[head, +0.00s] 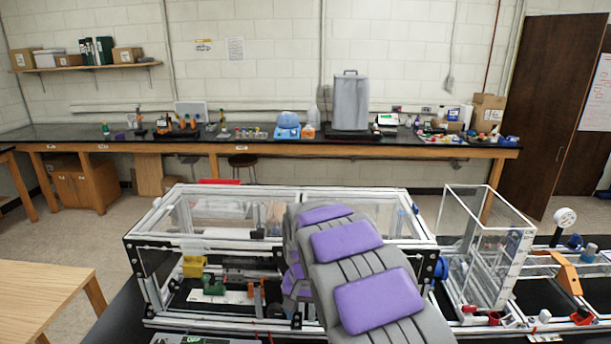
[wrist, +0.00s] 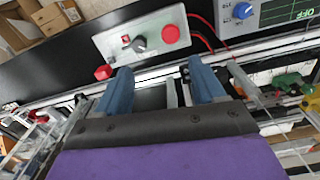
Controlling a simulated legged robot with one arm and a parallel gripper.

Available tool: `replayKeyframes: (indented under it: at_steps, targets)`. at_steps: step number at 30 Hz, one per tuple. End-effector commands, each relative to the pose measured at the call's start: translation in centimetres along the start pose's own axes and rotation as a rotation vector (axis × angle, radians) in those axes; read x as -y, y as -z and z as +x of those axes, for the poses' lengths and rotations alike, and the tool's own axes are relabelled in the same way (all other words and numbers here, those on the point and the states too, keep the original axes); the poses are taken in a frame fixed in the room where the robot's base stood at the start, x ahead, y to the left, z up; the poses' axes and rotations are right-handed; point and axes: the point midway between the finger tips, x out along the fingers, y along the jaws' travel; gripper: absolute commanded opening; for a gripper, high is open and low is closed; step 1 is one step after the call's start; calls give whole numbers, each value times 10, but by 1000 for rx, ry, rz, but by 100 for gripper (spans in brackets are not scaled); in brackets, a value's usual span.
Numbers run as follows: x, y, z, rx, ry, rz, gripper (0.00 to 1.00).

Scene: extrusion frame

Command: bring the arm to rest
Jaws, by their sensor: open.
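My gripper (wrist: 156,92) shows in the wrist view as two blue fingers spread apart, with nothing between them. It is over the front edge of the extrusion frame (wrist: 275,47), near a grey control box (wrist: 150,40) with red buttons and a dark knob. In the head view my grey and purple arm reaches forward over the aluminium extrusion frame (head: 290,190). The gripper itself is hidden there behind the arm.
A clear box (head: 485,235) stands right of the arm. A yellow block (head: 194,266) and a green part (head: 213,285) sit inside the frame. An instrument with a blue knob (wrist: 242,10) is beside the control box. A wooden table (head: 45,300) is at left.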

Motion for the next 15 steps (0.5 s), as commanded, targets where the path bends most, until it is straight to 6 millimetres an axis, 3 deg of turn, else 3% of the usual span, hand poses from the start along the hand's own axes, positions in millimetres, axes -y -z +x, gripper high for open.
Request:
replayKeyframes:
  at_steps: [6, 15]
  targets:
    - [-58, -50, -27, 19, -16, 2, 69]
    - [-120, -136, -45, 56, -24, -21, 69]
